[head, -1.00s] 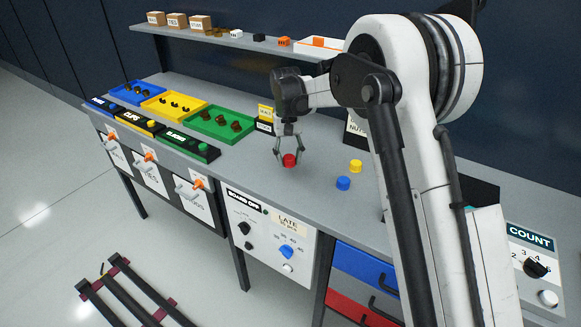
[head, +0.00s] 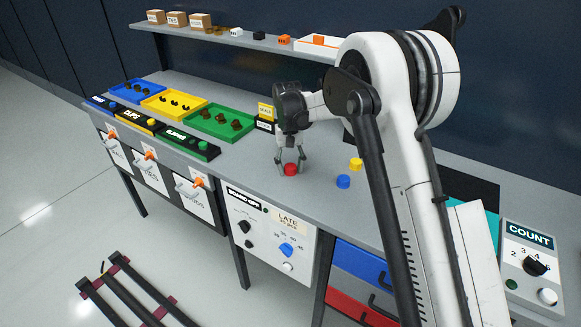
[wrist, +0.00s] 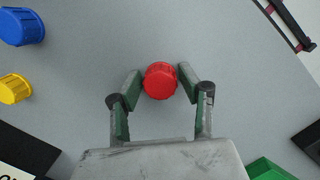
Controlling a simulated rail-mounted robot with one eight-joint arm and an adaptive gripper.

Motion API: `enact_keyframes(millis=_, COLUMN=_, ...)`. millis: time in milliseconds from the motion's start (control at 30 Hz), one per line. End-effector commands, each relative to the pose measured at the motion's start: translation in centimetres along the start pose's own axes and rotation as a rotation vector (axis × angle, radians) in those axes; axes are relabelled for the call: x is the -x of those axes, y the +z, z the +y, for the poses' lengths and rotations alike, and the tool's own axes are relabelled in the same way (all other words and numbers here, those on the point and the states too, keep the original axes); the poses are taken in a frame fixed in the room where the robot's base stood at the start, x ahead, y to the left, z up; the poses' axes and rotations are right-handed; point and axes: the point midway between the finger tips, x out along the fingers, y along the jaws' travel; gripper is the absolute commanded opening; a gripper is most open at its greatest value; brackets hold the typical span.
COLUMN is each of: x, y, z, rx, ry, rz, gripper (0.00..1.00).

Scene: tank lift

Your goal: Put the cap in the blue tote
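A red cap (head: 291,169) is on or just above the grey bench top, near its front edge. My gripper (head: 291,165) points down with a finger on each side of it; the wrist view shows the red cap (wrist: 160,81) between the fingertips, apparently in contact. A blue cap (head: 343,181) and a yellow cap (head: 356,164) stand to its right, both apart from my gripper. A shallow blue tray (head: 117,91) holding small dark parts is at the bench's far left. A blue drawer front (head: 362,262) is under the bench. Neither is readable as the tote.
A yellow tray (head: 150,108) and a green tray (head: 195,124) with dark parts lie left of my gripper. A shelf (head: 215,38) with small boxes and blocks runs behind. A COUNT panel (head: 533,262) is at the right. Bench around the caps is clear.

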Motion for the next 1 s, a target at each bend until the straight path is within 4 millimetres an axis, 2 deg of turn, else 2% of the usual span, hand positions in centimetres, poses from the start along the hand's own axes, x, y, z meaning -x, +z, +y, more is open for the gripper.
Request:
enact_keyframes(millis=100, x=0.1, y=0.0, z=0.0, rx=0.000, ry=0.000, rz=0.000, gripper=0.51)
enact_keyframes(millis=467, x=0.7, y=0.1, z=0.0, rx=0.000, ry=0.000, rz=0.000, gripper=0.51)
enact_keyframes(millis=567, x=2.0, y=0.0, z=0.0, rx=0.000, ry=0.000, rz=0.000, gripper=0.51)
enact_keyframes(millis=1000, x=10.3, y=0.0, z=0.0, rx=0.000, ry=0.000, rz=0.000, gripper=0.51)
